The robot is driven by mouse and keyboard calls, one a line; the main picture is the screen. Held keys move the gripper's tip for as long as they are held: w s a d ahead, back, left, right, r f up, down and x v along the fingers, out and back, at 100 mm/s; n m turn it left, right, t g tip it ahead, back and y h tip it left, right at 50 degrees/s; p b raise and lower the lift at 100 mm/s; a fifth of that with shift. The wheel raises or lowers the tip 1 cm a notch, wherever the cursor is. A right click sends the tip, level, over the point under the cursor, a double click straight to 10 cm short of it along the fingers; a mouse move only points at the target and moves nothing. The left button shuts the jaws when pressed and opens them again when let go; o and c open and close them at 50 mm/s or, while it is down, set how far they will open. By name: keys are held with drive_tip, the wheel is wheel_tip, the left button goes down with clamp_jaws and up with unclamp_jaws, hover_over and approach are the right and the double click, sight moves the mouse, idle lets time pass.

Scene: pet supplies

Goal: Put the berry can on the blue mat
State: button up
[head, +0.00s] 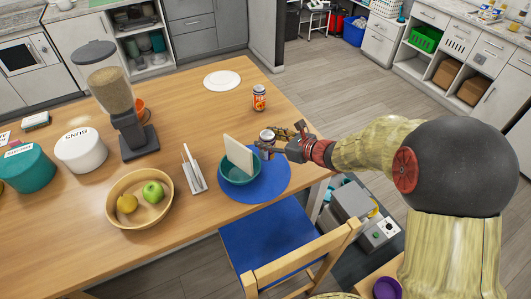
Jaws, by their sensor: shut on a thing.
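The round blue mat (276,184) lies near the table's right edge. A teal bowl (240,179) stands on its left part, with a flat cream board (239,154) standing upright in or behind it. My gripper (270,144) is shut on a small can (266,135) with a pale top, at the mat's far edge in the picture. The fingers hide most of this can, and I cannot read its label. I cannot tell whether it touches the mat or hangs above it. Another can, orange with a label starting "PE" (259,98), stands upright farther back on the table.
Left of the mat are a grey holder with sticks (194,178), a wooden bowl of fruit (118,207), a food dispenser (130,130) and a white "BUNS" container (80,155). A white plate (222,81) lies at the back. A blue-seated chair (265,240) stands in front.

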drive_tip(key=shift+f+b, duration=0.55)
drive_tip(key=shift+f, duration=1.5)
drive_tip(key=shift+f, duration=0.1)
drive_tip(key=o, duration=1.4)
drive_tip(key=shift+o, duration=0.2)
